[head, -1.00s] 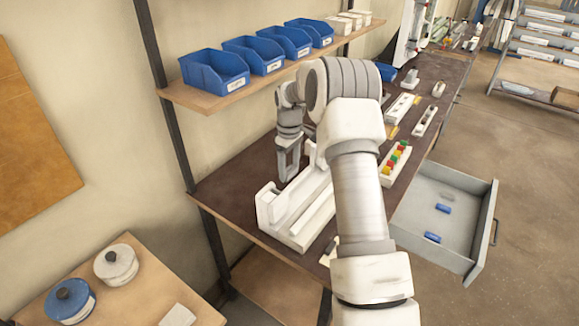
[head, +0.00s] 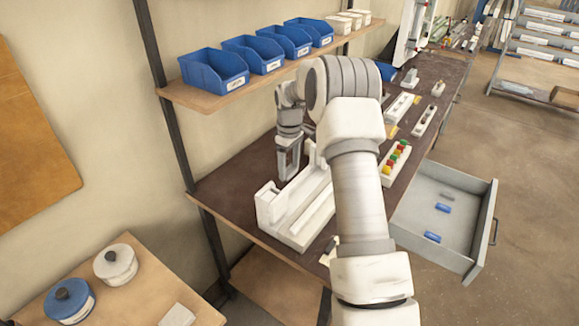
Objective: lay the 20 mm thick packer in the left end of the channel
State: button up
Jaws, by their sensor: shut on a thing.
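The white channel (head: 318,222) lies on the dark bench, with a raised wall along its back and an upright end block (head: 268,203) at its left end. No packer can be made out in the channel. My arm covers the channel's right part.
An open grey drawer (head: 420,215) with blue pieces juts out at the right. A rack of coloured blocks (head: 395,165) and white holders (head: 425,120) stand on the bench. Blue bins (head: 215,72) sit on a shelf above. Lidded pots (head: 115,265) stand at lower left.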

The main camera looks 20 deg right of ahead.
aim_at(290, 201)
jog(key=shift+f, duration=0.25)
jog(key=shift+f+b, duration=3.6)
jog(key=shift+f, duration=1.9)
jog(key=o, duration=1.2)
jog(key=shift+o, duration=0.2)
jog(key=shift+r, duration=0.15)
jog(key=shift+r+p, duration=2.3)
jog(key=shift+r, duration=1.6)
jog(key=shift+r, duration=0.1)
